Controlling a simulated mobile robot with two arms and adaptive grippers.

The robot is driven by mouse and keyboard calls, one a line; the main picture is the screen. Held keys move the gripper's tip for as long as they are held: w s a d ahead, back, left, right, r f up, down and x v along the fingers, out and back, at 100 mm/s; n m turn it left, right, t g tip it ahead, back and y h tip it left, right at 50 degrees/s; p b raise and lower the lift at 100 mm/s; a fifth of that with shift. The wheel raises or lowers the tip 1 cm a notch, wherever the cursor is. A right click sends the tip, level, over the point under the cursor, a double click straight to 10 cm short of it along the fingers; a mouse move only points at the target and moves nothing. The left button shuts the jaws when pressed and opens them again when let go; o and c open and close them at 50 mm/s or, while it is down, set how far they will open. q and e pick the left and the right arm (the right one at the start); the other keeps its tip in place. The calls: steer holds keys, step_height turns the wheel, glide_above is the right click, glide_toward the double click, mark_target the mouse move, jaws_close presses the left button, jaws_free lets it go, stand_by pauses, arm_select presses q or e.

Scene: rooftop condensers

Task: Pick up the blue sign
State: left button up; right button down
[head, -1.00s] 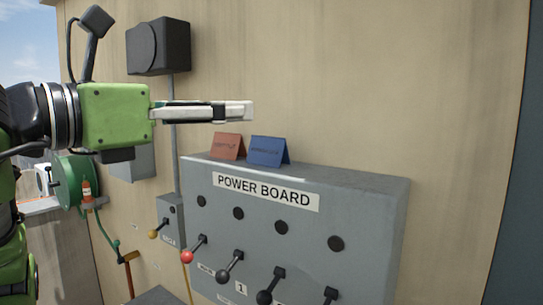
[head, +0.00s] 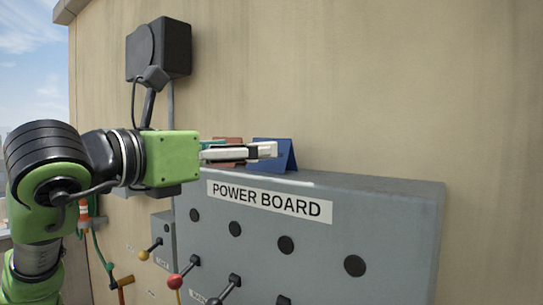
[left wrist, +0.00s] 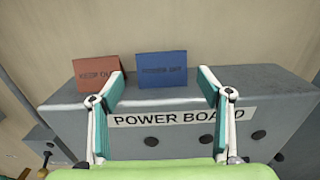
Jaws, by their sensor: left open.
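The blue sign (head: 278,152) is a small folded tent sign standing on top of the grey power board, against the tan wall. In the left wrist view the blue sign (left wrist: 161,69) is ahead, between the directions of the two fingers. My left gripper (head: 272,150) is in front of it at about its height and hides part of it. In the left wrist view its fingers (left wrist: 160,88) are spread apart with nothing between them. My right gripper is in neither view.
A red sign (left wrist: 97,71) stands just left of the blue one, partly behind my gripper in the head view. The power board (head: 400,205) has levers on its front. A dark box (head: 160,50) hangs on the wall. The board top to the right is clear.

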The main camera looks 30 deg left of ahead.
mark_target(286, 160)
arm_select(q)
steer(key=shift+w+d+r+p, duration=0.1)
steer(key=shift+w+d+p, duration=0.05)
steer(key=shift+w, duration=0.5)
steer(key=shift+w+d+p, duration=0.1)
steer(key=shift+w+p, duration=0.05)
steer(key=shift+w, duration=0.8)
steer(key=w+p, duration=0.1)
steer(key=w, duration=0.1)
steer(key=w+p, duration=0.2)
steer(key=shift+w+d, duration=0.2)
steer(key=shift+w, duration=0.5)
steer(key=shift+s, duration=0.15)
steer(key=c, duration=0.8)
